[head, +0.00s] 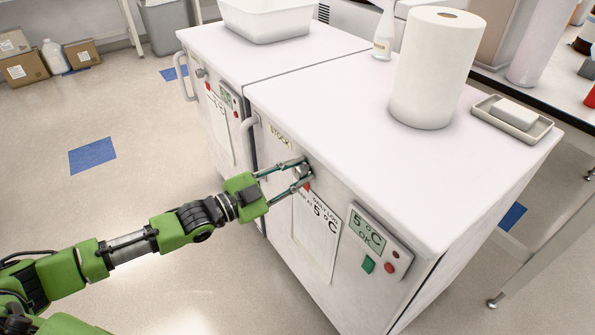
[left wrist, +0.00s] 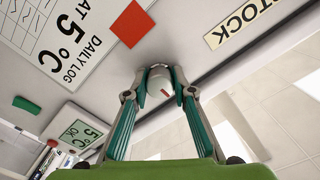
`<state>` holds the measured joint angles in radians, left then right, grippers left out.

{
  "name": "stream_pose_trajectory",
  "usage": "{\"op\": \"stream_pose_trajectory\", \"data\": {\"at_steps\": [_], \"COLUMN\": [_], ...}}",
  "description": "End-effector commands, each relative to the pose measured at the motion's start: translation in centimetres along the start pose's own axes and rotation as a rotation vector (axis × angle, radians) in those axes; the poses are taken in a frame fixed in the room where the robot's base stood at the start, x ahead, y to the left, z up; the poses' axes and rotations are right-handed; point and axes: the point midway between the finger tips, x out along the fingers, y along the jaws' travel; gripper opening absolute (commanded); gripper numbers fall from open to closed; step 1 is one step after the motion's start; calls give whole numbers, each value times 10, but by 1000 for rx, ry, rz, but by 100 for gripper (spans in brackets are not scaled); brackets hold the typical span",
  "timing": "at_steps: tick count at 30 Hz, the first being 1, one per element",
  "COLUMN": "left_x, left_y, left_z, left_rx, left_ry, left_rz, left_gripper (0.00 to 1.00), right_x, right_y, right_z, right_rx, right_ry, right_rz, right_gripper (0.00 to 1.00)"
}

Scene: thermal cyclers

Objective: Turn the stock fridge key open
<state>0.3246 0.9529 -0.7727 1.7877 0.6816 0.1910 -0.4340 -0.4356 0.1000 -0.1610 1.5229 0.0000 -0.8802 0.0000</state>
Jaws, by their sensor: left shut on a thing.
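The stock fridge (head: 400,195) is a white under-counter unit with a "STOCK" label (head: 281,136) on its front; the label also shows in the left wrist view (left wrist: 236,22). My left gripper (head: 303,172) reaches in from the left to the upper front of this fridge. In the left wrist view its fingertips (left wrist: 160,78) are closed around the small round key lock (left wrist: 166,92), which bears a red mark. The fingers hide most of the key in the head view. My right gripper is not in view.
A daily log sheet (head: 316,234) and a 5 °C display panel (head: 372,242) are on the fridge front. A paper roll (head: 433,70) and a dish with a white block (head: 512,115) stand on top. A second fridge (head: 207,110) adjoins at left. Floor in front is clear.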

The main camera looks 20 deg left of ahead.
Motion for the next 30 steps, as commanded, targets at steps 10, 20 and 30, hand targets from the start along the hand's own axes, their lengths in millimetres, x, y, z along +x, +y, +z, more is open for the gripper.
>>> {"op": "stream_pose_trajectory", "data": {"at_steps": [10,20,30], "left_x": [0,-17,-72], "left_y": [0,1,2], "left_z": [0,2,2], "left_rx": [-1,-1,0], "left_ry": [0,-3,-4], "left_rz": [0,2,3], "left_gripper": [41,41,41], "right_x": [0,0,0], "right_y": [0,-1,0], "right_z": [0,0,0], "right_rx": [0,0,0], "right_ry": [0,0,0], "right_rz": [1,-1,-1], "right_gripper": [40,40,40]}}
